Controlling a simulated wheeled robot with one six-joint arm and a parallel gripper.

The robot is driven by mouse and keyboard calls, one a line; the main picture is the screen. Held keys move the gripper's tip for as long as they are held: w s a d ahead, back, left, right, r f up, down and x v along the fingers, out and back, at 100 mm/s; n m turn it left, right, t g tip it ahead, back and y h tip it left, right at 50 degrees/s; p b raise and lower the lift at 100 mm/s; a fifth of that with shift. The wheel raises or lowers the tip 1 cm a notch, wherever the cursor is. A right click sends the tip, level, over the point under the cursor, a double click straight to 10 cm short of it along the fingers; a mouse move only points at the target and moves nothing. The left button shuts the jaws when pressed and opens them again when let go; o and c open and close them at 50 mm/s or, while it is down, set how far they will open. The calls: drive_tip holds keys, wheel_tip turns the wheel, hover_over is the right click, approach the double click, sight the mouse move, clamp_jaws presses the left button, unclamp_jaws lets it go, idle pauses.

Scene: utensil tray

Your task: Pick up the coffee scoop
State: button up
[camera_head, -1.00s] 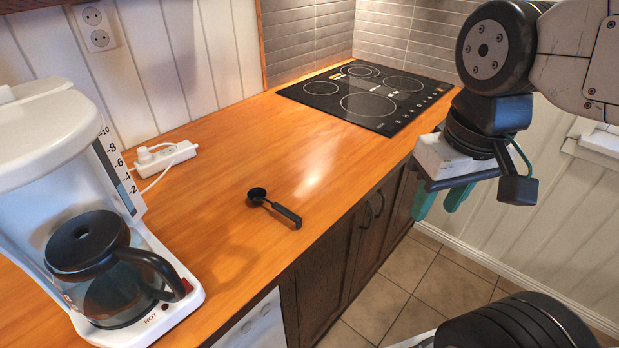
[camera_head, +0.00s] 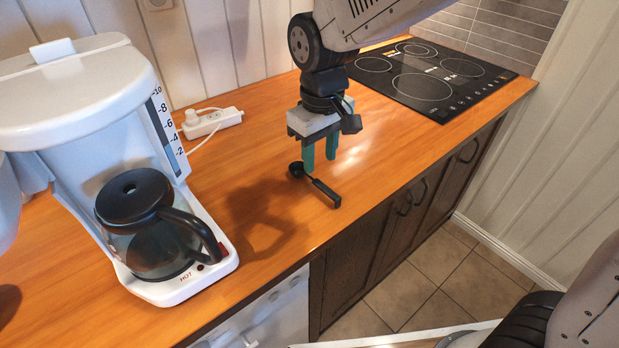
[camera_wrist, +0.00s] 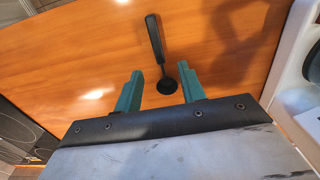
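The black coffee scoop (camera_head: 317,186) lies on the orange wooden countertop (camera_head: 262,160), its round bowl toward the back left and its handle toward the front right. My gripper (camera_head: 320,170) has green fingers pointing down, above and just behind the scoop in the head view.
A white coffee maker (camera_head: 80,150) with a glass carafe (camera_head: 150,230) stands on the left. A white power strip (camera_head: 213,122) lies near the wall. A black cooktop (camera_head: 430,80) is at the back right. The counter's front edge is close to the scoop's handle.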

sight(321, 184)
wheel_tip(321, 184, down, 7)
drive_tip(key=shift+s+d+f, duration=0.1)
drive_tip(key=shift+d, duration=0.05)
clamp_jaws()
